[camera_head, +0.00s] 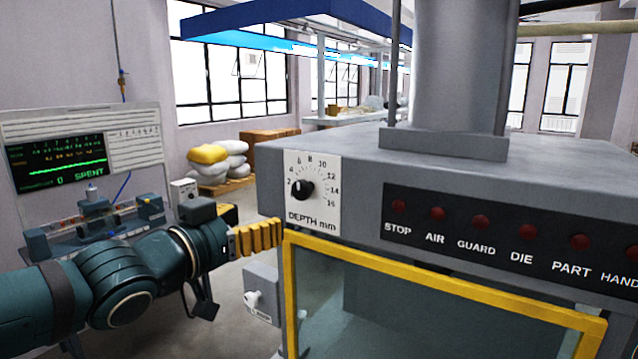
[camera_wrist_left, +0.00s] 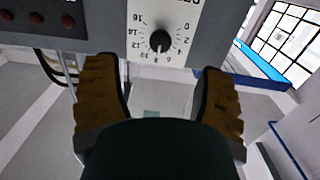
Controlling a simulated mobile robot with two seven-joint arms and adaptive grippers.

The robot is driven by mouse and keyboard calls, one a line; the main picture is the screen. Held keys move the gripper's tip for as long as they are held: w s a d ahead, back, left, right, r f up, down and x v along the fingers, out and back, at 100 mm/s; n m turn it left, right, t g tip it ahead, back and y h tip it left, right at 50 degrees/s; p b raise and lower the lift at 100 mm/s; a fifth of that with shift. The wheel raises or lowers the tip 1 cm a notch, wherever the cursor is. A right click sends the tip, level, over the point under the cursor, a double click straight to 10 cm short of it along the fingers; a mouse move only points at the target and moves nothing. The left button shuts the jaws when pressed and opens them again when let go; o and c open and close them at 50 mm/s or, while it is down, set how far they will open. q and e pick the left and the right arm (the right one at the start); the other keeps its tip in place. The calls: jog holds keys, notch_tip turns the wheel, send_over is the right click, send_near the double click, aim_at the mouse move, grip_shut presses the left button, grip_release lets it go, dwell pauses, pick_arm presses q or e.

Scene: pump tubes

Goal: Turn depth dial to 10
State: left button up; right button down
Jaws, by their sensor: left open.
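The depth dial is a black round knob (camera_head: 302,189) on a white plate (camera_head: 326,212) marked DEPTH mm, at the left end of the grey machine's front. Its printed scale runs up to 16. The knob also shows upside down in the left wrist view (camera_wrist_left: 160,41), near the top middle; I cannot read its setting surely. My left gripper (camera_head: 278,235), with yellow ribbed fingers, is below and left of the dial, apart from it. In the left wrist view its fingers (camera_wrist_left: 160,68) stand wide apart with nothing between them. My right gripper is not in view.
A row of red lamps (camera_head: 481,221) with labels runs right of the dial. A yellow-framed clear guard (camera_head: 440,285) lies below it, close to my left fingers. A grey box (camera_head: 262,292) stands below the gripper. A screen panel (camera_head: 60,165) is at far left.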

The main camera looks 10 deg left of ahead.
aim_at(299, 192)
pick_arm(q)
jog(key=x, duration=0.4)
jog(key=r+x, duration=0.1)
jog(key=x, duration=0.8)
jog(key=shift+w+a+r, duration=0.1)
jog(key=shift+w+r, duration=0.05)
grip_shut()
